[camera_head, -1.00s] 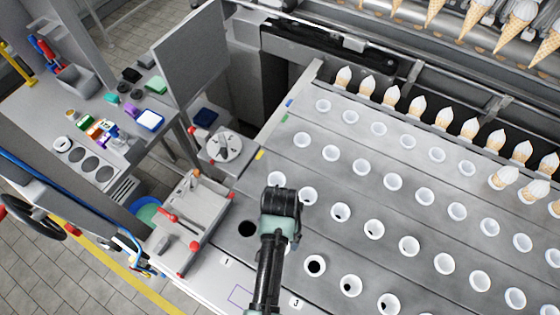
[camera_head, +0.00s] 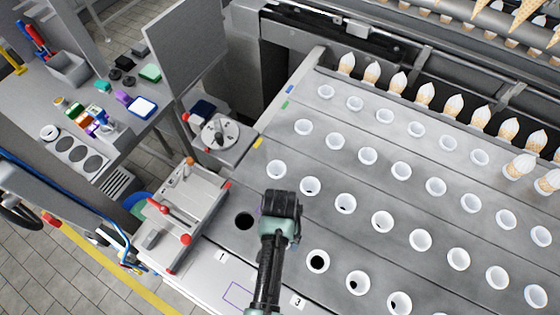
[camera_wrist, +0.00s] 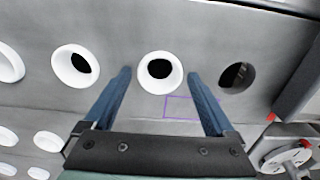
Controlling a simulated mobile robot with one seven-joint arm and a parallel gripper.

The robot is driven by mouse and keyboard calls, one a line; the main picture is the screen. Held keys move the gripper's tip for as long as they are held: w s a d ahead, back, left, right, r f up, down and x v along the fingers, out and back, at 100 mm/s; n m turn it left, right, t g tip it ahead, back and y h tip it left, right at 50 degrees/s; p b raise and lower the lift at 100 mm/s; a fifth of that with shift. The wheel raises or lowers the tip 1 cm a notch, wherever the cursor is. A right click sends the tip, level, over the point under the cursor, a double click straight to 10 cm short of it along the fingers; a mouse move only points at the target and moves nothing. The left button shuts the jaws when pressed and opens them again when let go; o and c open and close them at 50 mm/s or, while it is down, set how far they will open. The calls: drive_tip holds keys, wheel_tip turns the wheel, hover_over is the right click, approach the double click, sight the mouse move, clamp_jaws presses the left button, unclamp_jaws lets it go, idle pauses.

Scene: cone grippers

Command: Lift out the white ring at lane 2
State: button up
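The lane 2 white ring (camera_wrist: 160,87) sits in the grey plate in the wrist view, with a dark opening inside it. My gripper (camera_wrist: 160,72) is open, with one blue finger on each side of this ring. I cannot tell how far the fingertips are above the plate or whether they touch the ring. In the head view my gripper (camera_head: 281,208) and arm hide this ring and the lane 2 label. The lane 1 hole (camera_head: 244,221) has no ring and also shows dark in the wrist view (camera_wrist: 237,77). The lane 3 ring (camera_head: 318,261) is seated.
Several rows of white rings (camera_head: 382,222) fill the plate to the right. Cones (camera_head: 425,94) stand along the back. A grey fixture with red knobs (camera_head: 180,215) stands left of the plate. A purple outline (camera_head: 238,294) marks a clear patch near the front edge.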

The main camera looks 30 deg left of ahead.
drive_tip(key=c, duration=0.7)
drive_tip(key=shift+r+p, duration=2.55)
drive_tip(key=shift+p, duration=0.05)
drive_tip(key=shift+c, duration=0.2)
